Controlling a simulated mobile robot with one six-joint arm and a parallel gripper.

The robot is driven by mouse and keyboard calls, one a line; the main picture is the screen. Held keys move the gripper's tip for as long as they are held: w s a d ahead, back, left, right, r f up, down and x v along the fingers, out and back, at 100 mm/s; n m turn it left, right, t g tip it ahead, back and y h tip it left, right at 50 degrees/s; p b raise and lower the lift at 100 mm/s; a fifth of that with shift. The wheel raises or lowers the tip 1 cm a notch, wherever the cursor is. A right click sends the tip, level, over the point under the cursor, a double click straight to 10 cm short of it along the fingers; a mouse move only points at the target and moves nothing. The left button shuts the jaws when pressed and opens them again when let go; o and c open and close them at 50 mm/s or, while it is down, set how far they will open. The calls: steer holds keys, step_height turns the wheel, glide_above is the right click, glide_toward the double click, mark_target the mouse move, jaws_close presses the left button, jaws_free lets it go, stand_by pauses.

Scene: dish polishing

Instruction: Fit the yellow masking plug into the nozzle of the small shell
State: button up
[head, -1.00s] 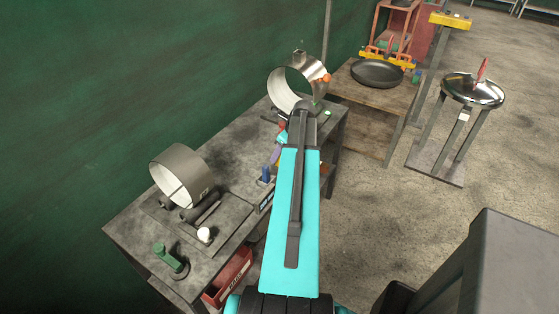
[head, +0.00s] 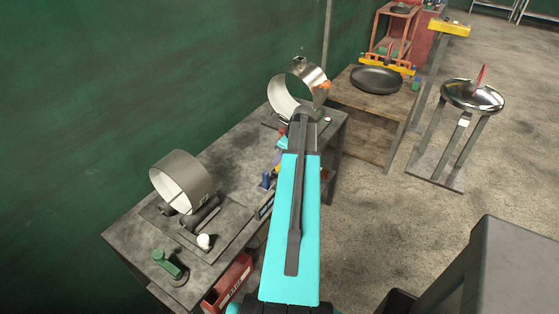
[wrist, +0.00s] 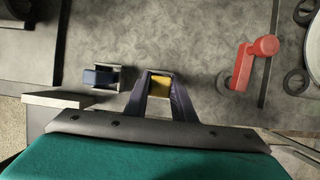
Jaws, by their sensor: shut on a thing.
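My gripper (wrist: 160,98) shows in the wrist view with its two dark fingers around the yellow masking plug (wrist: 160,83). It is shut on the plug, which sits at a small grey holder block on the bench; I cannot tell if it is clear of the block. Two open cylindrical shells stand on the bench: a dull grey one (head: 188,172) at the near left and a shinier one (head: 312,75) at the far end.
A blue plug (wrist: 98,77) in a similar block stands left of my gripper. A red clamp handle (wrist: 243,66) is to the right. A green clamp (head: 168,263) and white knob (head: 204,241) are near the grey shell. A red bin (head: 229,283) is below.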

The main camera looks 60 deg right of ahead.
steer(key=shift+r+b, duration=0.65)
steer(key=shift+r, duration=0.85)
steer(key=s+a+b, duration=0.2)
steer(key=s, duration=0.5)
steer(key=s+a+r+b, duration=0.1)
steer(key=s+a, duration=0.2)
steer(key=s, duration=0.5)
steer(key=shift+a+r+b, duration=0.25)
steer(key=shift+b, duration=0.15)
